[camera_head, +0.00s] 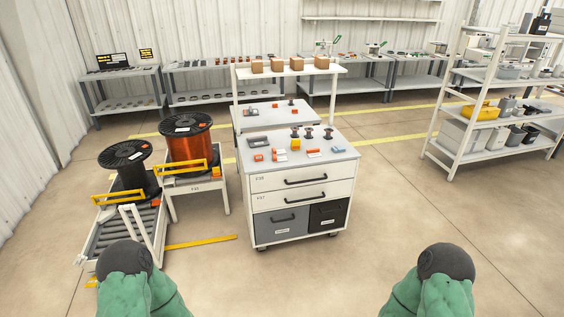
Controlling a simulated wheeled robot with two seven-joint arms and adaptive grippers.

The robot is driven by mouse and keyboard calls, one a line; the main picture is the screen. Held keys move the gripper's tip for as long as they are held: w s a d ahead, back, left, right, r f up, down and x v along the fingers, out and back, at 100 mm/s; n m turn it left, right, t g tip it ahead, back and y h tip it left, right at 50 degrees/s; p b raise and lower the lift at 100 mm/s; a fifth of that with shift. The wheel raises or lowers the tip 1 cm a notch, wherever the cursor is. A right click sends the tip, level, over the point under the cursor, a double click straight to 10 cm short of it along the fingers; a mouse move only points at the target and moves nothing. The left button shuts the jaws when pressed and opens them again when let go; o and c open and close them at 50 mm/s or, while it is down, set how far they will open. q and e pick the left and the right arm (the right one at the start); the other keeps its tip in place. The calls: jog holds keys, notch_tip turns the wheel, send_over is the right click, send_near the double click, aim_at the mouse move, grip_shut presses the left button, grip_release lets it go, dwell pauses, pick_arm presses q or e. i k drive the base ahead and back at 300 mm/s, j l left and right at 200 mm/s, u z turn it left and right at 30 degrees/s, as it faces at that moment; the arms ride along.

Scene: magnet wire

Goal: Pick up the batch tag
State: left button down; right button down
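I cannot pick out the batch tag for sure; the candidates are too small to read. My two green arm parts with dark round ends show at the bottom left and bottom right, well short of the cart. Neither gripper's fingers show.
A large copper wire spool (187,138) and a black spool (127,168) stand left of the cart, by a roller stand (118,232). A shelf rack (453,140) stands at right. Benches (215,88) line the back wall. The floor before the cart is clear.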

aim_at(273, 150)
jog(key=i+j, duration=0.2)
jog(key=i, duration=0.2)
jog(key=i+u, duration=0.1)
jog(key=u, duration=0.7)
